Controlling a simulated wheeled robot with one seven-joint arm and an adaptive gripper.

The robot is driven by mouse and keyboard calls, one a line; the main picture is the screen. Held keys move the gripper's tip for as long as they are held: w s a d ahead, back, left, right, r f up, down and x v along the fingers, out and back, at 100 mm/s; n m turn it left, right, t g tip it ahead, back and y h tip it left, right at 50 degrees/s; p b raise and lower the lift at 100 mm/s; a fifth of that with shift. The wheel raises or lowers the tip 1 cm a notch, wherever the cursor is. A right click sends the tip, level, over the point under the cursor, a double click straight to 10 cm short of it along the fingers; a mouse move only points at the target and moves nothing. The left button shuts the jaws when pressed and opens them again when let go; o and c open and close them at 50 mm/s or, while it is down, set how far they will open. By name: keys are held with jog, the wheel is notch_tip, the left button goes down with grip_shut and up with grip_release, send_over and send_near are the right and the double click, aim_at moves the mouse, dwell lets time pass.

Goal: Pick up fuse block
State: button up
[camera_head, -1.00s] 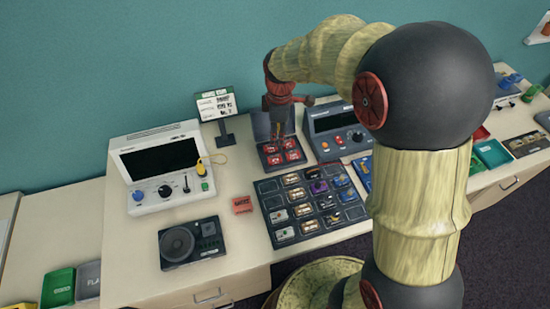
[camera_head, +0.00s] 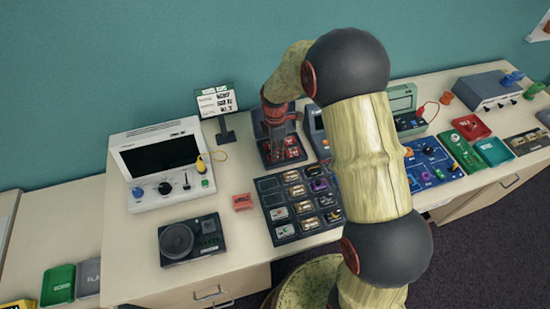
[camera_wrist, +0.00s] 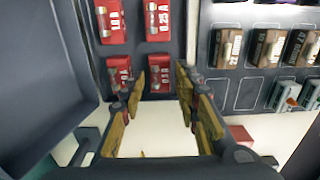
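Red fuse blocks (camera_wrist: 160,72), each with a small fuse and a white label, sit in a dark open case (camera_head: 267,160). Several show in the wrist view, in two rows; the nearer row is partly covered by my fingers. My gripper (camera_wrist: 160,90) is open, its yellowish fingers apart, over the near end of the case. The near right fuse block lies between the fingertips in the picture; I cannot tell whether they touch it. In the head view, my gripper (camera_head: 274,143) points down over the case and hides part of it. A separate red block (camera_head: 242,202) lies on the table.
A dark tray of modules (camera_head: 282,232) adjoins the case's front side. The case's raised lid (camera_wrist: 45,70) stands close to my gripper. A white console (camera_head: 165,170), a small sign (camera_head: 216,101) and a speaker unit (camera_head: 190,239) stand to the left.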

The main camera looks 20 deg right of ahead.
jog(key=shift+f, duration=0.55)
jog(key=shift+c, duration=0.8)
jog(key=shift+r, duration=0.1)
grip_shut()
